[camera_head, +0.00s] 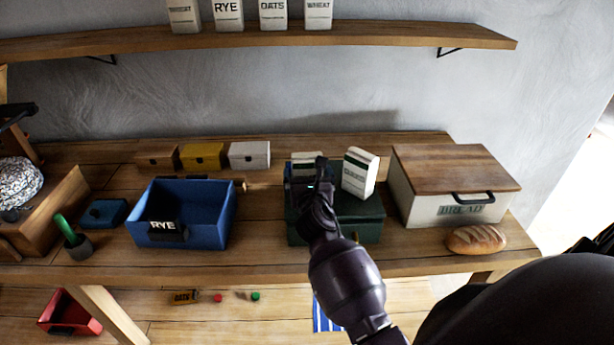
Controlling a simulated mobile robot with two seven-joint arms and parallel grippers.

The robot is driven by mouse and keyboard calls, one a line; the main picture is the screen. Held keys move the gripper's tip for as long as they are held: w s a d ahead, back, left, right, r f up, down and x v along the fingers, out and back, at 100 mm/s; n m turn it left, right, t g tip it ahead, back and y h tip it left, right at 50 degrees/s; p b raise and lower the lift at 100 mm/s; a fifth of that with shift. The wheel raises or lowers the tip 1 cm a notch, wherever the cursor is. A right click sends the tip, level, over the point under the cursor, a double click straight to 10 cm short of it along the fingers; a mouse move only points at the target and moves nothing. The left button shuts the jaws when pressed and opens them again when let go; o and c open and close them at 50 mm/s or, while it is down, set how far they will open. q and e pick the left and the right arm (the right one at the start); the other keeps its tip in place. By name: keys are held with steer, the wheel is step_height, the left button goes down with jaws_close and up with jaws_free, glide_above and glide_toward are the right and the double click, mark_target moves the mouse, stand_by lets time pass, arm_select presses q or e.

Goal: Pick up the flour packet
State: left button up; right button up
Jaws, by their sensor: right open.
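A white packet with a dark label (361,172) stands slightly tilted on the dark green box (366,220) on the bench. Another white packet (305,157) shows at the back left of that box, partly hidden by my right gripper. I cannot tell which one is the flour packet. My right gripper (309,176) is open over the left part of the green box, just in front of the hidden packet and left of the tilted one. Whether it touches the hidden packet cannot be seen. My left gripper is not in view.
A blue bin labelled RYE (208,231) stands left of the green box. A bread box (452,208) and a loaf (475,239) are at right. Several small boxes line the back, including a yellow one (203,156). A wall shelf (250,36) holds several packets.

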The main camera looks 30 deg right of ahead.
mark_target(307, 156)
steer(key=shift+x, duration=1.2)
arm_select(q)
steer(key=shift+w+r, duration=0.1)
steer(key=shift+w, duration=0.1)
arm_select(e)
steer(key=shift+c, duration=0.5)
steer(key=c, duration=0.9)
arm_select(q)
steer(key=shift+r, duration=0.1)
arm_select(e)
steer(key=shift+r, duration=0.15)
steer(key=shift+r, duration=0.3)
step_height(307, 156, up, 7)
steer(key=shift+f+p, duration=0.1)
steer(key=shift+p, duration=1.15)
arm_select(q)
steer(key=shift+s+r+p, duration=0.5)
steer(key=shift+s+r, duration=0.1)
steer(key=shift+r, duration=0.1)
arm_select(e)
steer(key=shift+r, duration=6.2)
